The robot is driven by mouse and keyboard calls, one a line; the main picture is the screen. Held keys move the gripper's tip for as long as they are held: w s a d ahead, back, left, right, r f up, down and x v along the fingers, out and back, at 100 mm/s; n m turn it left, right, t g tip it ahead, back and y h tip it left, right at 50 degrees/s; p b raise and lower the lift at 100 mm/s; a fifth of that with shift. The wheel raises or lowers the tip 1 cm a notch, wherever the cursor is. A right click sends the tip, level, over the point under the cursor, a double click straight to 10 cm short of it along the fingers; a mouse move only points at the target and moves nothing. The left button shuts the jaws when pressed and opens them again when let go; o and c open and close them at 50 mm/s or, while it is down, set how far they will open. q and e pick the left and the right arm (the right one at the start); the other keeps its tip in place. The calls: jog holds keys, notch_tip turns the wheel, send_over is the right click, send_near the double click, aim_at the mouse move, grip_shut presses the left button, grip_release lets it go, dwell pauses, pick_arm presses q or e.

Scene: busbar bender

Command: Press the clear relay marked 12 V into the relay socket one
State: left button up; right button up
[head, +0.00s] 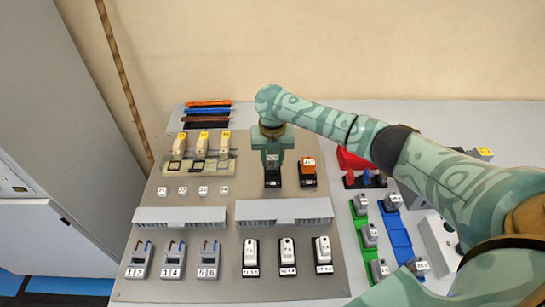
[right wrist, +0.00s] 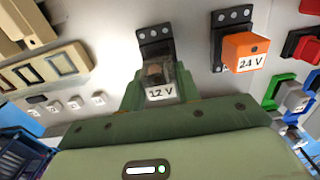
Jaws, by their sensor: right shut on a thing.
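The clear relay marked 12 V (right wrist: 159,86) is between the fingers of my right gripper (head: 272,152), which is shut on it. In the right wrist view its label faces the camera. It is at the left black relay socket (right wrist: 154,38), which also shows in the head view (head: 272,181) under the gripper. The relay's lower end meets the socket; I cannot tell how deep it sits. No number for this socket is readable. My right gripper also shows in the right wrist view (right wrist: 158,92). My left gripper is not in view.
An orange relay marked 24 V (right wrist: 245,50) sits in the black socket to the right, close to my gripper. Grey slotted ducts (head: 284,211) cross the panel below. White modules (head: 250,250) and grey terminals (head: 173,258) stand nearer. Green and blue rails (head: 397,235) lie right.

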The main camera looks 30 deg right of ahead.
jog(key=shift+f+b, duration=0.6)
jog(key=shift+f, duration=0.65)
jog(key=o, duration=1.1)
jog(key=shift+r, duration=0.1)
notch_tip(320, 180, up, 16)
jog(key=p, duration=0.6)
jog(key=shift+p, duration=0.4)
jog(key=shift+r, duration=0.1)
